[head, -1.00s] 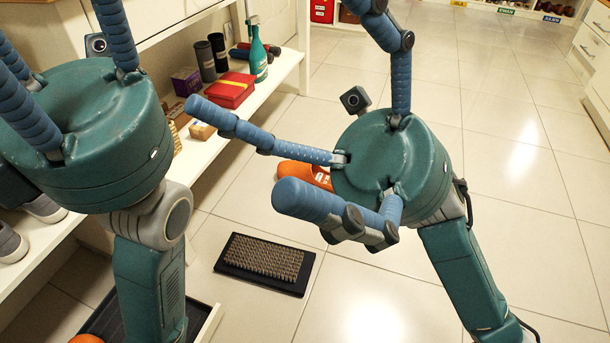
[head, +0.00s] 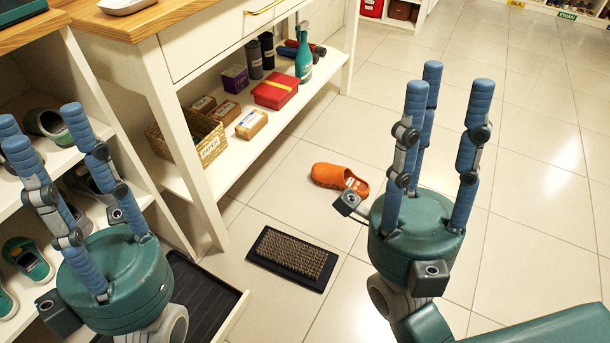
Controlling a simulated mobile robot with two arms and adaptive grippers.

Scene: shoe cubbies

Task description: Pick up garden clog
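An orange garden clog (head: 338,178) with a small white label lies on the tiled floor, right of the shelf unit. My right gripper (head: 446,88) is to the right of the clog in the picture, with its blue fingers pointing up, spread apart and empty. Its small side block covers a bit of the clog's right end. I cannot tell the distance between them. My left gripper (head: 45,130) is at the far left in front of the shoe cubbies, fingers up, apart and empty.
A black brush mat (head: 293,258) lies on the floor below the clog. A dark boot tray (head: 207,293) is at lower left. The white bench shelf (head: 232,160) holds a basket (head: 187,140), boxes and a green bottle (head: 303,58). Floor at upper right is clear.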

